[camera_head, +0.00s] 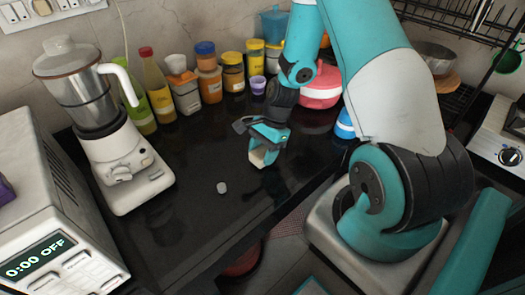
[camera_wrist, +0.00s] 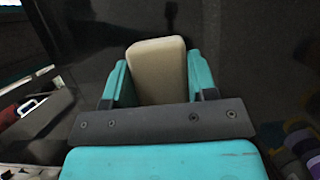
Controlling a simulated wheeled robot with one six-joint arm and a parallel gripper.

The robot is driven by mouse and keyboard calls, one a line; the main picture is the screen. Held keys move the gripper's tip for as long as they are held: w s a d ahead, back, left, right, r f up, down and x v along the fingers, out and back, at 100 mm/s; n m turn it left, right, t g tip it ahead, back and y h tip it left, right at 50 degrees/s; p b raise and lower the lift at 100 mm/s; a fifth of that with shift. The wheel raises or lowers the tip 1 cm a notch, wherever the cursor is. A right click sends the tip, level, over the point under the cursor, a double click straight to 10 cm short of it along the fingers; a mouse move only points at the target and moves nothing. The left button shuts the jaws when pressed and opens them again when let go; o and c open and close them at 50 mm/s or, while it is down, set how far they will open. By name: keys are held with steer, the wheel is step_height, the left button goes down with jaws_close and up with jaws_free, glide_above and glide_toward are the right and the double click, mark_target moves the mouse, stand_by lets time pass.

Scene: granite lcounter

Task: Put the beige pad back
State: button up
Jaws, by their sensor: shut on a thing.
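The beige pad (camera_wrist: 160,68) is a small rounded block, seen in the wrist view between the two teal fingers of my gripper (camera_wrist: 161,82). My gripper is shut on it. In the head view my gripper (camera_head: 266,150) hangs over the black counter, with the pad (camera_head: 259,157) showing pale at its lower end. I cannot tell whether the pad touches the counter. The pad's lower part is hidden by the gripper in the wrist view.
A small grey-white disc (camera_head: 222,187) lies on the black counter (camera_head: 190,215). A blender (camera_head: 105,130) and a microwave (camera_head: 50,210) stand at left. Several bottles and jars line the wall behind, with a small purple cup (camera_head: 257,84). The counter's middle is mostly clear.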

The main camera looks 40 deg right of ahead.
steer(key=shift+f, duration=0.35)
steer(key=o, duration=1.1)
steer(key=b+v, duration=0.1)
steer(key=v, duration=1.6)
steer(key=shift+d+r, duration=0.1)
steer(key=shift+r, duration=0.15)
steer(key=a+r+n, duration=0.4)
steer(key=a+n, duration=0.2)
steer(key=a, duration=0.3)
steer(key=s+a+r+n, duration=0.2)
steer(key=s+a+n, duration=0.3)
steer(key=a+n, duration=0.1)
steer(key=s+a+r+n, duration=0.2)
steer(key=s+a+n, duration=0.4)
steer(key=s+a+r+n, duration=0.3)
steer(key=s+a+n, duration=0.2)
steer(key=a+n, duration=0.1)
steer(key=shift+s+a+n, duration=0.1)
steer(key=shift+s+n, duration=0.2)
steer(key=shift+n, duration=0.1)
